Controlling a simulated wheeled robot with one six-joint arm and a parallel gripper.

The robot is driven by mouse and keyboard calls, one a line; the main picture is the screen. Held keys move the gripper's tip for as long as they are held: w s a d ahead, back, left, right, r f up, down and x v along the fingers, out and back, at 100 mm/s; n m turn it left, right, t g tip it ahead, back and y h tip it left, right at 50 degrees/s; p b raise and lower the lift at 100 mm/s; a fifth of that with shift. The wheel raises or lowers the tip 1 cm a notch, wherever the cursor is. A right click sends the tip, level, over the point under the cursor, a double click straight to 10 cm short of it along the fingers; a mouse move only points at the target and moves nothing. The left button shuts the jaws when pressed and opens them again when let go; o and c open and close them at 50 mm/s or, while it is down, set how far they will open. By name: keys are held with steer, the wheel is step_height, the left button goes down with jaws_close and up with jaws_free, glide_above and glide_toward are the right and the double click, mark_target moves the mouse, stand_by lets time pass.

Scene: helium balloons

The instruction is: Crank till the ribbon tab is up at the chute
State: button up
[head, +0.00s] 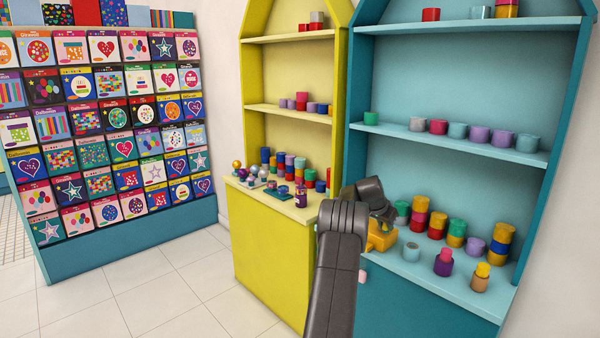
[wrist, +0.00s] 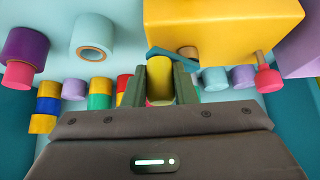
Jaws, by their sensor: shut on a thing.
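A yellow box (wrist: 225,25), the crank device, fills the upper middle of the wrist view. It shows in the head view as a small yellow shape (head: 381,236), partly hidden behind my arm. A teal crank arm (wrist: 185,55) crosses its near face. A yellow cylindrical crank handle (wrist: 159,88) stands out from this arm toward me. My gripper (wrist: 160,77) is shut on the handle, one finger on each side. I cannot make out a chute or a ribbon tab in either view.
Ribbon rolls (wrist: 92,38) and stacked spools (head: 437,225) stand close around the box on the blue shelf unit (head: 410,275). A red-headed peg (wrist: 268,78) and a lilac block (wrist: 303,40) are right in the wrist view. A yellow shelf unit (head: 265,250) stands left.

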steer(key=shift+w+a+f, duration=0.2)
steer(key=shift+a+f, duration=0.1)
steer(key=shift+a, duration=0.4)
steer(key=shift+w+a+f, duration=0.2)
steer(key=shift+a+f, duration=0.05)
steer(key=shift+a, duration=0.45)
steer(key=o, duration=0.8)
steer(key=shift+w+f, duration=0.15)
steer(key=shift+o, duration=0.9)
steer(key=shift+w+d, duration=0.1)
steer(key=shift+d, duration=0.1)
steer(key=shift+s+r, duration=0.25)
steer(key=shift+r, duration=0.3)
steer(key=v, duration=0.6)
steer(key=shift+r, duration=0.25)
steer(key=shift+d+f, duration=0.1)
steer(key=shift+d, duration=0.1)
